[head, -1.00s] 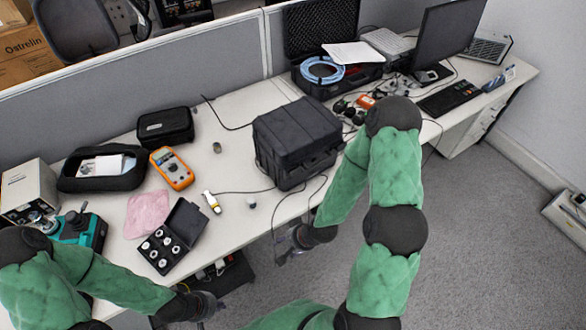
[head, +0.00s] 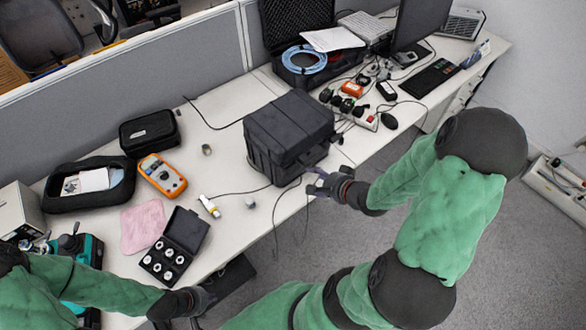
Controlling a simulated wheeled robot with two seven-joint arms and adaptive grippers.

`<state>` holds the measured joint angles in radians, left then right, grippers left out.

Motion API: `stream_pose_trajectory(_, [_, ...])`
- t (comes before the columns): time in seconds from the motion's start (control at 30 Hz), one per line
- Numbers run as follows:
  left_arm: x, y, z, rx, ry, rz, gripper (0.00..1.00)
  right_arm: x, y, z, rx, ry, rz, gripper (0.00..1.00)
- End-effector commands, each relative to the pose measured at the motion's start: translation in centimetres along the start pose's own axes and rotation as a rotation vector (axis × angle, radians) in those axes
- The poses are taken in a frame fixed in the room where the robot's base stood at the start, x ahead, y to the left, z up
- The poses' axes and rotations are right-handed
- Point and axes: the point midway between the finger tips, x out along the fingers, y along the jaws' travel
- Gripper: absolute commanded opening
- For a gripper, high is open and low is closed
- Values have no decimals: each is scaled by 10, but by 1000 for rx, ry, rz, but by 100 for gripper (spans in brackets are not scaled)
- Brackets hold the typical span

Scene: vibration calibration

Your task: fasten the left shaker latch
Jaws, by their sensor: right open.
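The shaker appears to be the closed black case (head: 288,130) standing near the table's front edge, with a handle on its front side. Its latches are too small to make out. My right gripper (head: 318,186) is open, just in front of the case's lower front right side; I cannot tell whether it touches the case. My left gripper (head: 208,300) is low, in front of the table edge and away from the case. Its fingers are too dark and small to tell open from shut.
On the table (head: 225,155) left of the case lie an orange multimeter (head: 162,175), a pink cloth (head: 142,226) and a small open case with several round pieces (head: 170,250). Cables run beside the shaker. An open case with blue tubing (head: 304,60) stands behind.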

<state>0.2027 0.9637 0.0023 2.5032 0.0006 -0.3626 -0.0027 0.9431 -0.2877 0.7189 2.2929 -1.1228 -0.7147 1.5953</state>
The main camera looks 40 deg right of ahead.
Motion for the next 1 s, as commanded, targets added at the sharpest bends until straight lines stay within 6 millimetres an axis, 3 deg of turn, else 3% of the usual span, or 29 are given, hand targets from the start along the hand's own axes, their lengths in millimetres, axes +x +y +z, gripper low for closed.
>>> stream_pose_trajectory(0.17, [3,-1,0,0,-1,0,0,2,-1,-2,12,3,-7,52])
stream_pose_trajectory(0.7, [36,-13,-1,0,-1,0,0,86,0,-1,10,1,-7,52])
stream_pose_trajectory(1.0, [42,-15,-1,0,0,0,0,105,-2,-2,12,3,-6,52])
